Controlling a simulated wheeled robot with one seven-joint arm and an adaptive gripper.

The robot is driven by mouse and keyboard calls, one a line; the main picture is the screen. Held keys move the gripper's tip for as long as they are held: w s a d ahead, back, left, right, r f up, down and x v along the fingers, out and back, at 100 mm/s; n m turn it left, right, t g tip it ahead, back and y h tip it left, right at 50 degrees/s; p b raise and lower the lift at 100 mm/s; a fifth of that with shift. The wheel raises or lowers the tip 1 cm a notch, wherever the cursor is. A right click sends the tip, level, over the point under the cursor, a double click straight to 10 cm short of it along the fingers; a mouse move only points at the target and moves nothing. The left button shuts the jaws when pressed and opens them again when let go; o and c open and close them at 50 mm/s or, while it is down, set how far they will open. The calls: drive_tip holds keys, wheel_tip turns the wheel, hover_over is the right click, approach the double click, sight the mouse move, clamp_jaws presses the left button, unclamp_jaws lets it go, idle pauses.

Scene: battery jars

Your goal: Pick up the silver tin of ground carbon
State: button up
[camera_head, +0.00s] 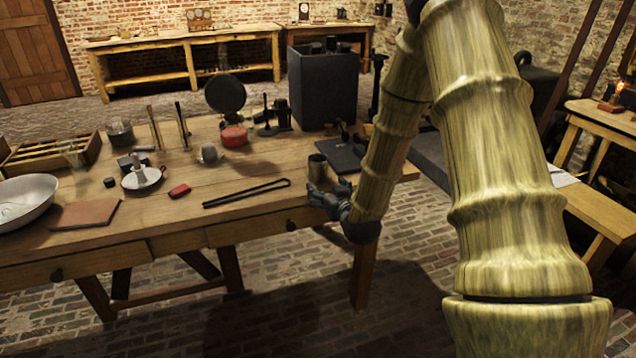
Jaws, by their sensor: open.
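A dark flat book or slab (345,158) lies right of the tin. Black tongs (246,193) lie to its left. A tall dark box (322,88) stands behind.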

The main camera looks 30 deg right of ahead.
sight(321, 174)
drive_tip(key=x, duration=0.4)
drive_tip(key=r+x, duration=0.1)
drive_tip(key=shift+w+d, duration=0.4)
drive_tip(key=shift+d, duration=0.1)
drive_tip(key=shift+d+r+x, duration=0.1)
drive_tip(key=shift+r+x, duration=0.05)
drive_tip(key=shift+x, duration=1.2)
drive_tip(key=shift+d+r+x, duration=0.15)
drive_tip(key=shift+r+x, duration=0.05)
drive_tip(key=shift+x, duration=1.1)
drive_tip(key=shift+c, duration=0.2)
drive_tip(key=c, duration=1.1)
